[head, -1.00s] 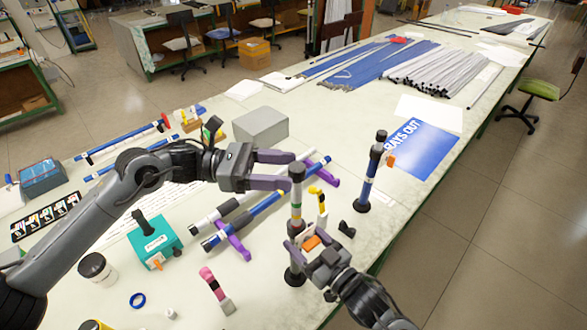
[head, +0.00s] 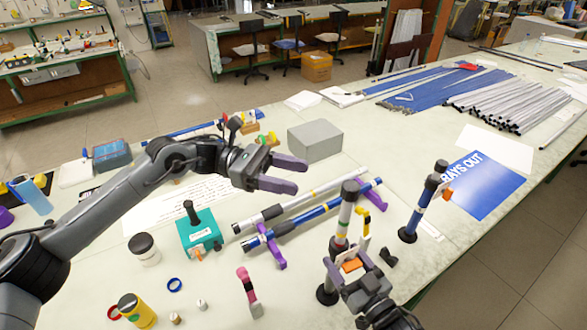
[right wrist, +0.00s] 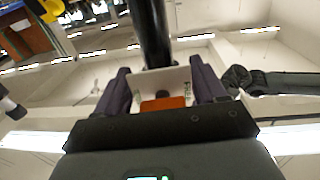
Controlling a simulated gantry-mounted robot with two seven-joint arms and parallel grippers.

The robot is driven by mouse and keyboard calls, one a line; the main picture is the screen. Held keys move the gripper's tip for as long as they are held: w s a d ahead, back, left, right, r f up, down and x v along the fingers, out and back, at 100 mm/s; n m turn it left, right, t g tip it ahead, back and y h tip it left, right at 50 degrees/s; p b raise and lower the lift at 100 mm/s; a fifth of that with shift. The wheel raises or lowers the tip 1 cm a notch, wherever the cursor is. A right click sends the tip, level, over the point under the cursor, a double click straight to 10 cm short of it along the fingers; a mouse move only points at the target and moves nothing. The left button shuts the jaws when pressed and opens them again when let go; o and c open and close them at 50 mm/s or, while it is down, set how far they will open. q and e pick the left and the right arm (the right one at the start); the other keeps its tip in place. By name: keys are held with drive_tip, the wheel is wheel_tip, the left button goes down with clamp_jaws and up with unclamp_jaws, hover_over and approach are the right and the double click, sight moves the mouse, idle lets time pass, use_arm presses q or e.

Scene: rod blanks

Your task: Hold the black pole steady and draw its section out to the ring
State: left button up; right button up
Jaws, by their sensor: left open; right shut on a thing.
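The black pole (head: 346,212) stands upright on a round black base (head: 326,294) in the head view. In the right wrist view the dark shaft (right wrist: 152,32) rises between my right fingers (right wrist: 158,88), behind a white piece with an orange tab (right wrist: 163,103). My left gripper (head: 303,176) is open and empty, left of the pole's top and apart from it.
A blue pole (head: 417,214) stands upright to the right. White and blue rods (head: 300,225) lie on purple rests to the left. A teal box (head: 200,232), grey block (head: 315,141), jars and a blue ring (head: 175,284) are on the table. Bundled rods fill the back right.

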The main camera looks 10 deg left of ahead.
drive_tip(key=o, duration=1.4)
